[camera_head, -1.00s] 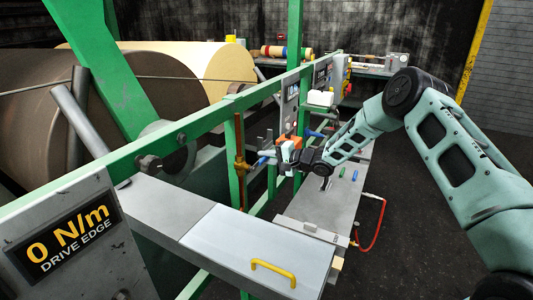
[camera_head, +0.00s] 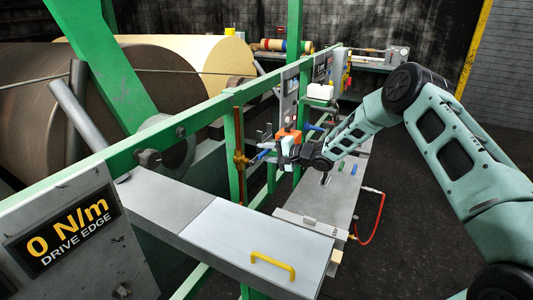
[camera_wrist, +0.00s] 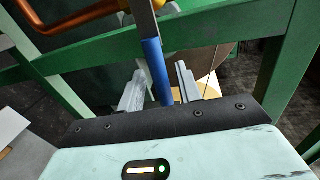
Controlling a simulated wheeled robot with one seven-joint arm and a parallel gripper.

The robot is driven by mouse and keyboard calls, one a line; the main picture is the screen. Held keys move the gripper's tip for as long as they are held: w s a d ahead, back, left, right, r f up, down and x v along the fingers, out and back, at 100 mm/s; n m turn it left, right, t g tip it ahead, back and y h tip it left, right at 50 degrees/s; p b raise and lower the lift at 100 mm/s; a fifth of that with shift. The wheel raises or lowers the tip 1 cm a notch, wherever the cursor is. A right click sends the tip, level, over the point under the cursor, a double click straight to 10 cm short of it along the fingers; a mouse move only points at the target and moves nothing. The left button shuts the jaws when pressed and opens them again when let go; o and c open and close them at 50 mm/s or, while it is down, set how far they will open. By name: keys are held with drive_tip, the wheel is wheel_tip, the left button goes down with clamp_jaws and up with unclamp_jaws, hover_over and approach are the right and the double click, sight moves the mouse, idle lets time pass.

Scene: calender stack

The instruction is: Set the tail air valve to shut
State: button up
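A brass valve (camera_head: 241,160) sits on a vertical copper pipe (camera_head: 238,130) beside a green post. Its blue-sleeved lever (camera_head: 264,153) points right, towards my gripper (camera_head: 279,150). In the wrist view the blue lever (camera_wrist: 154,68) runs down between the two grey fingers of my gripper (camera_wrist: 160,88), nearer the left one. Gaps show on both sides of the lever, so my fingers are open around it. The lever's lower end is hidden by the dark gripper body. No label naming this valve is readable.
A green rail (camera_head: 160,137) runs beside the valve. Another blue handle (camera_head: 315,127) and an orange part (camera_head: 289,136) are close to my gripper. A grey bench (camera_head: 335,195) with small coloured pieces lies below. A red hose (camera_head: 378,215) hangs at its right.

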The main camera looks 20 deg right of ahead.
drive_tip(key=shift+d, duration=0.1)
drive_tip(key=b+v, duration=0.5)
drive_tip(key=v, duration=1.2)
drive_tip(key=shift+s+r, duration=0.1)
drive_tip(key=shift+s, duration=0.05)
